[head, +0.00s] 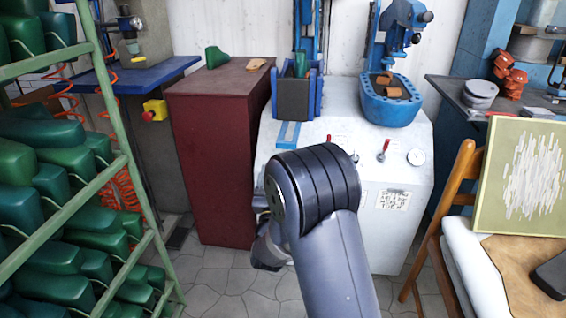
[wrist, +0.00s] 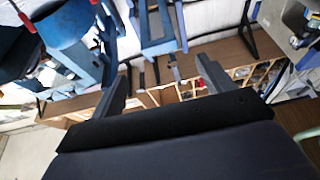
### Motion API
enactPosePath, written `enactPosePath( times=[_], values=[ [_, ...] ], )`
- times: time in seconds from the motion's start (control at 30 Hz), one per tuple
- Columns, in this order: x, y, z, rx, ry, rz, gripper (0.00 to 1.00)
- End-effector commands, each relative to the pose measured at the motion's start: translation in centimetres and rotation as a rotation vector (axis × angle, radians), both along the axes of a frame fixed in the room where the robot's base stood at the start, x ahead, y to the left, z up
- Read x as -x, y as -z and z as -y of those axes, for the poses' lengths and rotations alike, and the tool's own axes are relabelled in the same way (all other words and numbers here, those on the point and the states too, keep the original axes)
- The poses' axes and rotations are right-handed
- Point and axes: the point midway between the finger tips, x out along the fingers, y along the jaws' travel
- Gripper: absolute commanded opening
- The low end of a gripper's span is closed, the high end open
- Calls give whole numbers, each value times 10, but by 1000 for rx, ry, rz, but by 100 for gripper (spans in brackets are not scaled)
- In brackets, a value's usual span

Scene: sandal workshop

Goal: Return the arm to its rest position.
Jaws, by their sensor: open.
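My arm (head: 325,220) rises from the bottom middle of the head view, bent at a dark ribbed joint in front of the white machine. A dark part of my arm's far end shows low at the left of that joint, but the fingers are hidden there. In the wrist view my gripper (wrist: 160,82) shows two dark fingers set well apart. Nothing is seen between them at close range; only distant background shows through the gap.
A white machine (head: 300,145) with blue presses stands ahead. A dark red cabinet (head: 215,150) bears a green last (head: 216,57) and a tan piece (head: 256,64). A green rack (head: 125,150) of lasts is left, a wooden chair (head: 440,220) right. Tiled floor lies between.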

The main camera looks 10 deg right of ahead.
Motion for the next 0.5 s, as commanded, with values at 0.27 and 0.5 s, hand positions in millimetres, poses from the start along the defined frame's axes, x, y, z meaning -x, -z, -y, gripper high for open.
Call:
enactPosePath(
  times=[0.27, 0.5],
  values=[
    [6, 3, -2, 0, 1, 0, 76],
    [3, 1, -1, 0, 1, 1, 76]
  ],
)
